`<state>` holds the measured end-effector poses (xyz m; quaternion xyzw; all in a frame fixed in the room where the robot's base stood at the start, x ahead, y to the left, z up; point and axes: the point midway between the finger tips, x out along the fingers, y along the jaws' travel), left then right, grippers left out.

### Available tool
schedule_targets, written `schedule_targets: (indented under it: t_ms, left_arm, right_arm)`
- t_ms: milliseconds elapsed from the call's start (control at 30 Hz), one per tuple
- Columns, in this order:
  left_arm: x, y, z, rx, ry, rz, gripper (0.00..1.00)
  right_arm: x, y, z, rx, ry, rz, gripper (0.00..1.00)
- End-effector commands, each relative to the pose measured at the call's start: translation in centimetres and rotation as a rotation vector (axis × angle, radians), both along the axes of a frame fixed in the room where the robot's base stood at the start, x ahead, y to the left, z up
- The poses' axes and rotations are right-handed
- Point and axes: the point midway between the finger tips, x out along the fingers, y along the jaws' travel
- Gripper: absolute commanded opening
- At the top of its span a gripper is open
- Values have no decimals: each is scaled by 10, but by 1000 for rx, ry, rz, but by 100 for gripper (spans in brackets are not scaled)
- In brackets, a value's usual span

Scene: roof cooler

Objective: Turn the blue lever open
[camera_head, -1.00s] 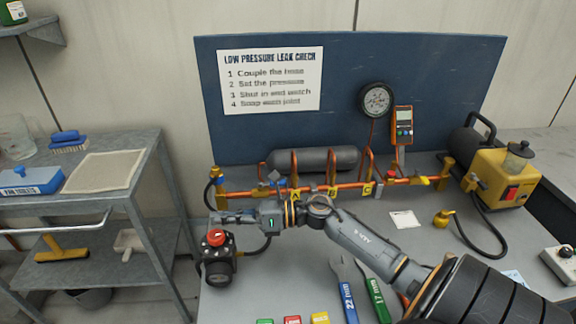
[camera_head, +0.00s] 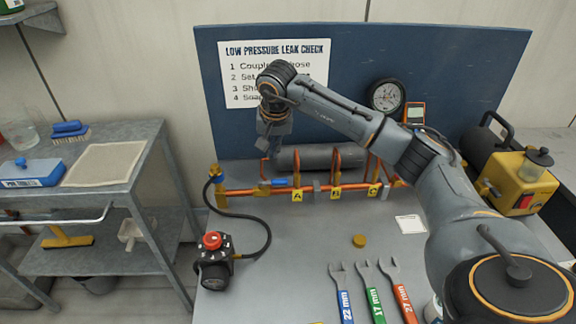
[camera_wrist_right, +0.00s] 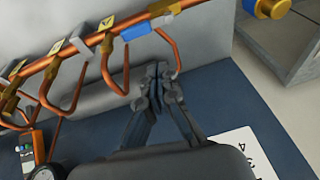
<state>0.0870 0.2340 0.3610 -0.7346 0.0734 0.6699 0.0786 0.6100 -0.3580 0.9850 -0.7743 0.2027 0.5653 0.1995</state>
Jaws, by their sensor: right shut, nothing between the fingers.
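The blue lever (camera_head: 279,183) sits on the left part of the copper pipe and appears to lie along it. It also shows in the right wrist view (camera_wrist_right: 136,31), beside the pipe. My right gripper (camera_head: 265,149) hangs above and slightly left of the lever, fingers pointing down. In the right wrist view its fingertips (camera_wrist_right: 158,74) are together and empty, apart from the lever, near a copper pipe loop. My left gripper is not in view.
Copper loops and yellow tags A (camera_head: 297,195), B and C stand right of the lever. A grey cylinder (camera_head: 300,158) lies behind the pipe. A black hose (camera_head: 268,232) runs from the pipe's left end to a red-topped device (camera_head: 213,262). Several wrenches (camera_head: 345,296) lie in front.

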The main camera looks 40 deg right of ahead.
Motion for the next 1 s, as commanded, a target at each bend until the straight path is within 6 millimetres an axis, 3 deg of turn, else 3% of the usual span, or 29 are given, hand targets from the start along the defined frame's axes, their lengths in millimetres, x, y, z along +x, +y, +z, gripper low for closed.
schedule_targets:
  t_ms: [100,267,733,1000]
  left_arm:
    - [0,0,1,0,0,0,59]
    - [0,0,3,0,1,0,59]
    - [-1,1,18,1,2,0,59]
    - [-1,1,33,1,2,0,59]
  right_arm:
    - [2,-17,12,-83,1,16,0]
    - [5,-22,2,-99,7,22,0]
    - [30,-36,-83,-93,5,20,0]
    - [3,-19,-79,-94,3,22,0]
